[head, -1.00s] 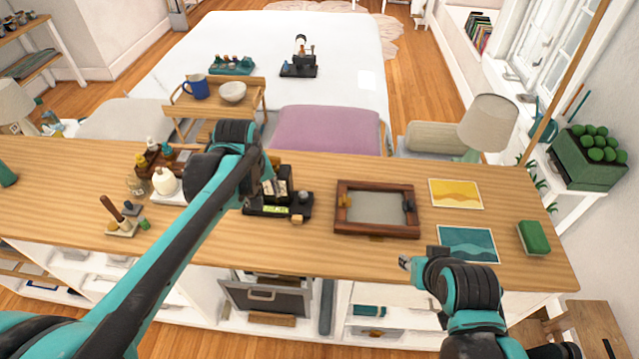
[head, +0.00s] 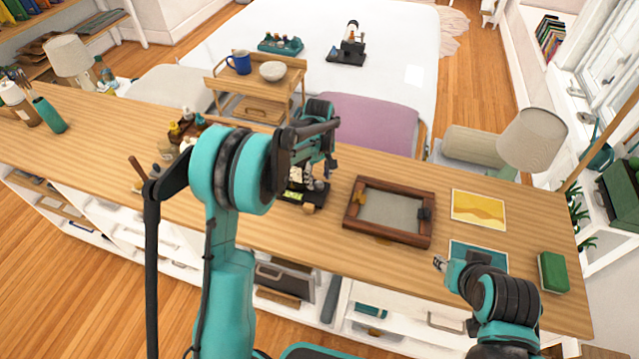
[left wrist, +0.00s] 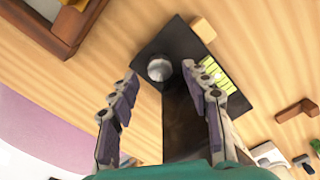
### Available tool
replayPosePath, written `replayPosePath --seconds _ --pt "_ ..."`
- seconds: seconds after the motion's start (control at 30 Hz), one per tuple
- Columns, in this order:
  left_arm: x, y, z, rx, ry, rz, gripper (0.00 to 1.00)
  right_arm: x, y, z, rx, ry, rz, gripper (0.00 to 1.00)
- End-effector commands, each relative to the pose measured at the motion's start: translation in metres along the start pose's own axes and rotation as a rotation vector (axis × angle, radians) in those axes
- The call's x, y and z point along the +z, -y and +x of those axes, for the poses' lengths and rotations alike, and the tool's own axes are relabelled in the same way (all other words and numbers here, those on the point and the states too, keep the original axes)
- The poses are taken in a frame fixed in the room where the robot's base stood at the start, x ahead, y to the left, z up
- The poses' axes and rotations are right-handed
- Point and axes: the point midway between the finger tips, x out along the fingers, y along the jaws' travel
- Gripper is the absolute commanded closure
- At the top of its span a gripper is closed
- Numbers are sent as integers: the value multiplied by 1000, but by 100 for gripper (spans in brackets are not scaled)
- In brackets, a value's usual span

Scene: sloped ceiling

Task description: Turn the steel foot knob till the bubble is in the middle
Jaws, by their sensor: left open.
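The steel foot knob (left wrist: 159,68) is a round grey knob on the black base (left wrist: 175,42), near its edge in the left wrist view. Beside it is a yellow-green level vial (left wrist: 222,76) with dark lines; I cannot make out the bubble. My left gripper (left wrist: 160,74) is open, its two fingers on either side of the knob in that view. I cannot tell whether they touch it. In the head view my left arm hides much of the black base (head: 312,200). My right gripper (head: 440,263) hangs at the counter's front edge, away from the base.
A wooden frame (head: 352,213) lies right of the base on the wooden counter (head: 100,140). A yellow print (head: 478,208), a teal print (head: 470,247) and a green block (head: 552,272) lie farther right. A small wooden block (left wrist: 203,29) sits by the base.

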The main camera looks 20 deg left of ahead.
Motion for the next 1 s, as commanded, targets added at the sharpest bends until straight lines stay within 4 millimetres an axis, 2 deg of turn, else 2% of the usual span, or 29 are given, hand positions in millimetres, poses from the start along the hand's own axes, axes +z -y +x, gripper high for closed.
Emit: replayPosePath --seconds 0.1,0.2,0.5,0.6,0.7,0.87,1.0 --pt "0 0 17 0 0 1 52 3 0 4 0 0 0 64" --pt "0 0 23 0 0 1 52 4 0 5 0 0 0 64" --pt "0 0 25 0 0 1 52 3 0 5 0 0 0 64" --pt "0 0 25 0 0 1 78 3 0 5 0 0 0 64" --pt "0 0 24 0 0 1 100 3 0 5 0 0 0 64" --pt "0 0 25 1 0 -12 100 4 0 5 0 0 0 64" --pt "0 0 25 1 0 -128 100 6 0 8 0 0 0 64"
